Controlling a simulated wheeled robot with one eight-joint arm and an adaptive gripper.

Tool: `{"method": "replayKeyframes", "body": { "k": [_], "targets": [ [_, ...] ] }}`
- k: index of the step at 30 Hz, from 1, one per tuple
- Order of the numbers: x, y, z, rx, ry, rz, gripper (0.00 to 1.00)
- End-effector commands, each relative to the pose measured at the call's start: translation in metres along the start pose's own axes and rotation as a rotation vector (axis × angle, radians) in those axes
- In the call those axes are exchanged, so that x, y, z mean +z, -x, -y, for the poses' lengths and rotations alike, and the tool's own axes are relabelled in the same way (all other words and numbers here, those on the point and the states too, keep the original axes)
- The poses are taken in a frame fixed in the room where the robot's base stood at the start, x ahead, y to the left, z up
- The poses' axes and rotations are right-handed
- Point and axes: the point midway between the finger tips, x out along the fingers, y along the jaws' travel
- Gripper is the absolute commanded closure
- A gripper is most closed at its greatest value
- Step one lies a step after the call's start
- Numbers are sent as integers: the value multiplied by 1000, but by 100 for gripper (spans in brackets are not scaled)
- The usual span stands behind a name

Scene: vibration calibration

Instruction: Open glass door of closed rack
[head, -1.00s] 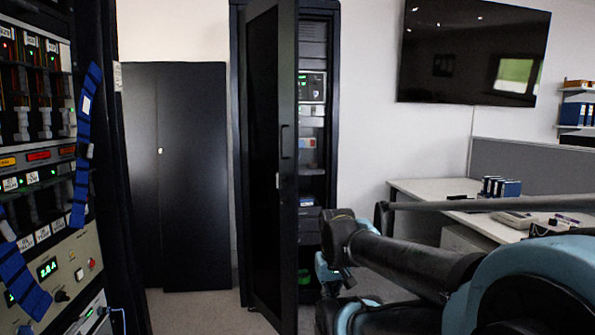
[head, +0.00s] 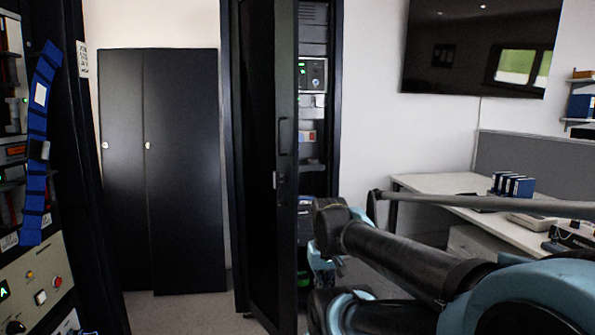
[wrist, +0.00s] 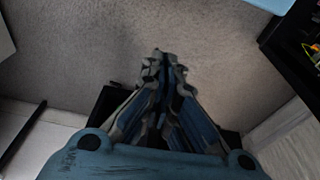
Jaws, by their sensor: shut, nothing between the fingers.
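The tall black rack (head: 336,110) stands at the centre of the head view. Its dark glass door (head: 257,150) stands open, swung outward, with its edge facing me. A vertical handle (head: 283,136) shows on the door's edge frame. Right of the door, the rack's interior (head: 312,75) with equipment and a green display is visible. In the wrist view, my gripper (wrist: 165,58) has its fingers together, empty, above bare grey floor. In the head view, my arm is right of the door and hides the rack's lower right; the fingers are hard to make out there.
A black two-door cabinet (head: 180,170) stands left of the rack. An equipment rack with a blue strap (head: 38,130) borders the far left. A white desk (head: 455,184) with blue binders (head: 512,185) is at the right. Some carpet (head: 185,312) is clear in front of the cabinet.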

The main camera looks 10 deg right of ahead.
Motion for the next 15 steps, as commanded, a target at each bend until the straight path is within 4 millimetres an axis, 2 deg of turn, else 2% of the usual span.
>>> {"method": "replayKeyframes", "body": {
  "k": [2, 5, 8, 15],
  "targets": [
    [-1, 7, 0, -3, 23, 4, 100],
    [-18, 25, 0, -13, 85, 19, 100],
    [-42, 52, 0, -31, 190, 39, 100],
    [-112, 118, -2, -98, 492, 84, 100]
  ]
}}
